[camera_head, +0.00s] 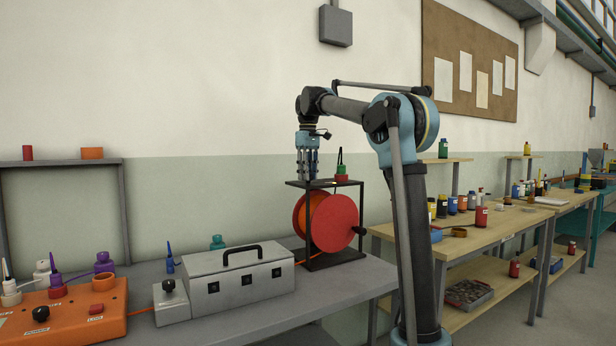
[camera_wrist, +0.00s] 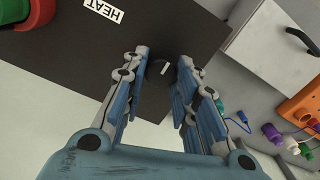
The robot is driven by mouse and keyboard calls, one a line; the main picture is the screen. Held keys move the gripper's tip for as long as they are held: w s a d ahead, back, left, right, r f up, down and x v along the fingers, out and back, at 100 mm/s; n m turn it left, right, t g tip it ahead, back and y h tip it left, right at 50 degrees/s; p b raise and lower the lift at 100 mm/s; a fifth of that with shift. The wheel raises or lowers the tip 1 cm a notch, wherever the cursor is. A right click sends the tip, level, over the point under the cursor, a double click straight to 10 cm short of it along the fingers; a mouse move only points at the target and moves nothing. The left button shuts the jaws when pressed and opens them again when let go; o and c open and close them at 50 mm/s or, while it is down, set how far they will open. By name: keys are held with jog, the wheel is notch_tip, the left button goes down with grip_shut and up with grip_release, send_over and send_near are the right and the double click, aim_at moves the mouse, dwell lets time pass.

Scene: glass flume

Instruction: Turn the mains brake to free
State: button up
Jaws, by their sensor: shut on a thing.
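A red-orange cable reel (camera_head: 340,222) sits in a black frame (camera_head: 307,245) on the grey bench. The frame has a flat black top plate (camera_wrist: 75,50). A small dark knob (camera_wrist: 160,68) with a white mark stands on this plate. My gripper (camera_head: 307,178) points down over the frame top. In the wrist view, its blue fingers (camera_wrist: 164,75) are on either side of the knob, shut on it. No part is readable as a mains brake label.
A white label reading HEAT (camera_wrist: 103,10) lies on the plate. A green-and-red plug (camera_head: 341,172) stands near the gripper. A grey metal box (camera_head: 240,282) and an orange socket box (camera_head: 75,312) are at left. A wooden bench (camera_head: 490,232) with bottles is at right.

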jog(key=shift+w+d, duration=0.1)
jog(key=o, duration=1)
jog(key=shift+o, duration=0.2)
notch_tip(320, 180, up, 12)
jog(key=shift+f, duration=0.1)
